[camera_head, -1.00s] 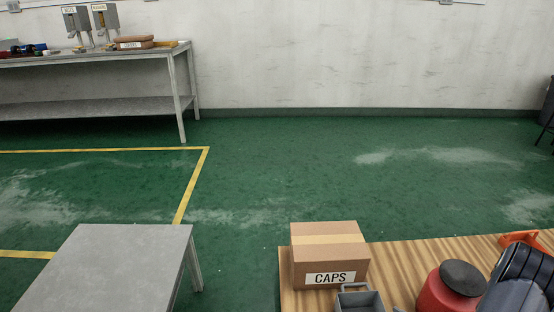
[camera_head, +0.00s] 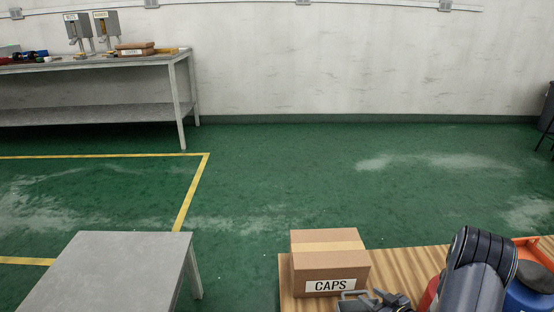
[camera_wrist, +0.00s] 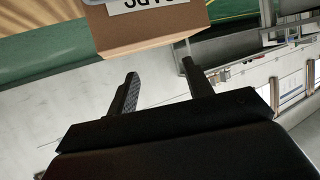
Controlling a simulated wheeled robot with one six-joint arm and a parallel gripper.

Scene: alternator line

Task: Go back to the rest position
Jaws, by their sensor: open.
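My gripper (camera_wrist: 159,76) is open in the wrist view, with nothing between its two dark fingers. A cardboard box labelled CAPS (camera_wrist: 150,30) shows upside down just beyond the fingertips, apart from them. In the head view my gripper (camera_head: 385,300) is low at the bottom edge, right of the CAPS box (camera_head: 328,262), and partly cut off. My dark arm rises at the lower right.
The box stands on a wooden tabletop (camera_head: 400,262). A red container (camera_head: 429,293), a blue container (camera_head: 530,290) and an orange item (camera_head: 535,250) are partly hidden by my arm. A grey table (camera_head: 110,270) stands left. Green floor is clear beyond.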

